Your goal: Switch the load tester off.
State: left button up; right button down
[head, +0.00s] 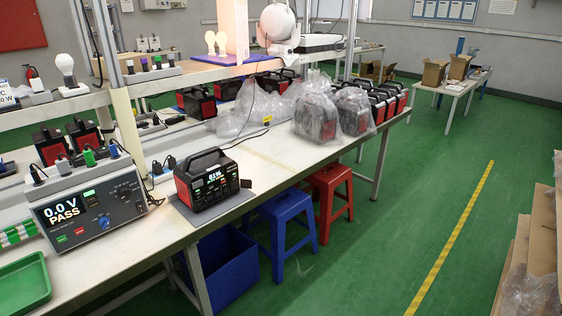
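The load tester (88,212) is a grey box with a dark front panel on the bench at the left of the head view. Its display (64,209) is lit and reads "0.0 V PASS". A green button (62,239) and a red button (79,232) sit low on the panel, with a blue knob (104,222) right of them. A small green-lit part (90,195) shows near the upper middle of the panel. Plugs and cables stand on its top. Neither of my grippers is in view.
A black and red power station (206,180) with a lit screen stands on a grey mat right of the tester. A green tray (22,284) lies at the front left. Blue stool (284,220) and red stool (330,195) stand by the bench. The green floor at right is mostly clear.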

aim_at(140, 208)
jog(key=u, duration=1.4)
